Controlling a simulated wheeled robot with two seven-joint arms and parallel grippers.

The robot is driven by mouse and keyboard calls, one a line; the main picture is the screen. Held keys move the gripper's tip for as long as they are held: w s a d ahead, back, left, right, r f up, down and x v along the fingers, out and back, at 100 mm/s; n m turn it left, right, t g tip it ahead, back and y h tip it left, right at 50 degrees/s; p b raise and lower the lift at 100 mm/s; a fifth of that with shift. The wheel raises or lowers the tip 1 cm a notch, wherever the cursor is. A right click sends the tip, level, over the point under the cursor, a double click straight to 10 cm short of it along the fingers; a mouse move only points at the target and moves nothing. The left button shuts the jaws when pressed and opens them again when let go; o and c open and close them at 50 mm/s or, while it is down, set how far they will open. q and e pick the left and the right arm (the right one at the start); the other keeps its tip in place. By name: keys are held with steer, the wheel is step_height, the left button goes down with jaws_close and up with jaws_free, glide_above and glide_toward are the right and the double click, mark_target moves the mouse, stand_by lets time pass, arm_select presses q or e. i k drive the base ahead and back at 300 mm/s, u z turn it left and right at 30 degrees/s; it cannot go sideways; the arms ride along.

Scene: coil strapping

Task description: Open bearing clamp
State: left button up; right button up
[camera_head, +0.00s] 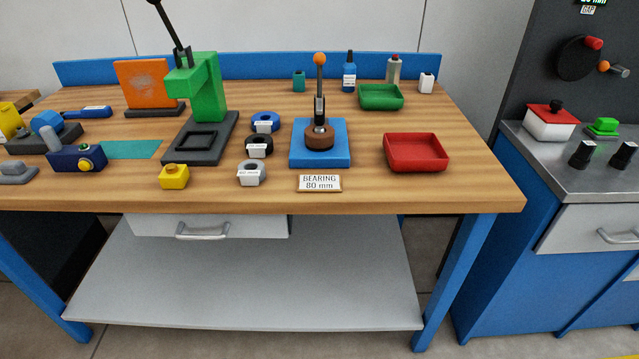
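The bearing clamp stands on a blue base plate (336,158) on the wooden workbench. Its brown round body (319,138) sits on the plate, and a dark upright lever (320,90) with an orange knob (320,59) rises above it. The lever stands nearly vertical. A sign (319,183) reading "BEARING 80 mm" lies in front of the plate. Neither of my grippers shows in the head view.
A green press (208,90) stands left of the clamp, with labelled rings (251,172) between them. A red tray (416,167) and a green tray (381,104) are to the right. The bench's front right area is clear. A metal-topped cabinet (553,157) stands further right.

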mark_target(318, 58)
steer(key=u, duration=0.3)
steer(key=k, duration=0.35)
steer(key=u, duration=1.65)
steer(key=i, duration=0.3)
steer(key=z, duration=1.15)
steer(key=i, duration=0.75)
steer(key=z, duration=0.8)
